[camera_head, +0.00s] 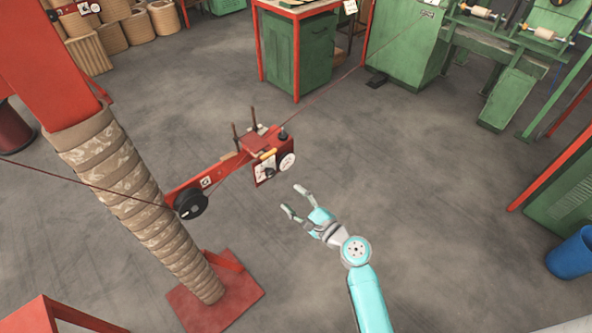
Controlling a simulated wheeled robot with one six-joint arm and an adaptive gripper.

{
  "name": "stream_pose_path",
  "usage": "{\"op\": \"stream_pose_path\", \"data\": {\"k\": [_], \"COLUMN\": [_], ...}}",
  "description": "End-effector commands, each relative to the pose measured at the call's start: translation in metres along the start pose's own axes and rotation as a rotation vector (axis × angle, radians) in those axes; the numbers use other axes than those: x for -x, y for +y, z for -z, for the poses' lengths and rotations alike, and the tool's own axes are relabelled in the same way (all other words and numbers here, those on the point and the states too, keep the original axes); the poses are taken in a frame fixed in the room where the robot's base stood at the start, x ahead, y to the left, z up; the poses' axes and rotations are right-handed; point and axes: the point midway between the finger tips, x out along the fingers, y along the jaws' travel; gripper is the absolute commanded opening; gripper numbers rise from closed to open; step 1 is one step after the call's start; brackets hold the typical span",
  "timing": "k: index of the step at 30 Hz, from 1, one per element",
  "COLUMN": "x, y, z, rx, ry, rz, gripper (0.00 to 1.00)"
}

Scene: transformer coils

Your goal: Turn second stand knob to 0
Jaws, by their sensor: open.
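A red stand arm (222,172) reaches out from a wrapped column and carries a small red control box (262,183). A round white dial (287,162) is on the right of its face. A pale plate with dark markings (266,167) is to the left of the dial. A small black knob-like part (283,135) stands on top, near the right end. Which part is the knob, and its setting, are too small to tell. My gripper (293,199) is open and empty, just below and right of the box, apart from it in the picture.
The wrapped column (140,205) stands at left on a red base plate (232,293). A black pulley (191,204) guides a thin line across the scene. A green cabinet (312,62) and green machine (408,45) stand behind. A blue bin (574,254) is at right. Floor around my arm is clear.

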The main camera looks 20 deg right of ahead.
Motion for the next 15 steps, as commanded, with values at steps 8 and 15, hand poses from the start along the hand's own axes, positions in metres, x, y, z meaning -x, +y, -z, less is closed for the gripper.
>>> {"op": "stream_pose_path", "data": {"k": [8, 15], "x": [-0.022, -0.065], "y": [-0.006, -0.006], "z": [-0.003, -0.004], "rx": [-0.026, -0.024], "ry": [-0.018, -0.019], "rz": [0.002, 0.001], "gripper": [0.58, 0.58]}}
